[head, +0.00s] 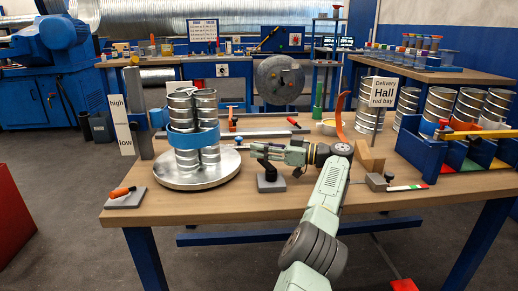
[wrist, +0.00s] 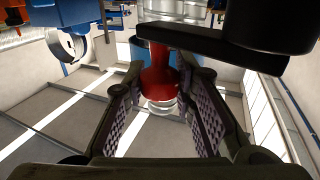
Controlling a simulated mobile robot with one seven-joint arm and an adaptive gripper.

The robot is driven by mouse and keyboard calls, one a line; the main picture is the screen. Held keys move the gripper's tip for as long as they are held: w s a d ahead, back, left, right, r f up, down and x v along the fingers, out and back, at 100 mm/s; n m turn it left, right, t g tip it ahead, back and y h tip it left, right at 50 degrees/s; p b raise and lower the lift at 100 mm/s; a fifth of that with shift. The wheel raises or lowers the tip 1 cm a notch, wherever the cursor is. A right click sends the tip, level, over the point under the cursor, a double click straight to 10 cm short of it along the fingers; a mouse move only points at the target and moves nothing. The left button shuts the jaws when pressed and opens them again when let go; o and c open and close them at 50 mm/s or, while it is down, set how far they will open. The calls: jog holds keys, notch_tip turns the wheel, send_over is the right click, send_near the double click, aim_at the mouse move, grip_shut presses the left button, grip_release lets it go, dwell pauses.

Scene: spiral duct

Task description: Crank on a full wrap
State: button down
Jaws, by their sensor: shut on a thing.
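A bundle of silvery spiral ducts (head: 182,105) stands upright on a round metal turntable (head: 180,182). A blue band of wrap (head: 205,137) goes around the bundle at mid-height. A crank on a grey base (head: 271,184) stands to the right of the turntable. My gripper (head: 258,150) is at the crank, level with its top. In the wrist view, the crank's red handle (wrist: 158,82) is between my fingers, and my gripper is shut on it. The dark crank arm (wrist: 205,40) reaches to the right above the handle. The head view mostly hides the handle.
A post with a blue carriage (head: 158,118) and a high/low sign (head: 119,122) stand left of the ducts. An orange-handled tool (head: 122,191) lies at the front left. A delivery sign (head: 384,92), more ducts and a blue bin (head: 425,150) stand at right.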

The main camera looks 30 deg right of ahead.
jog(key=shift+a+f, duration=0.1)
jog(key=shift+a, duration=0.1)
dwell(0.4)
jog(key=c, duration=1.3)
grip_release()
jog(key=shift+s, duration=0.15)
jog(key=shift+w+d, duration=0.15)
jog(key=shift+w, duration=0.1)
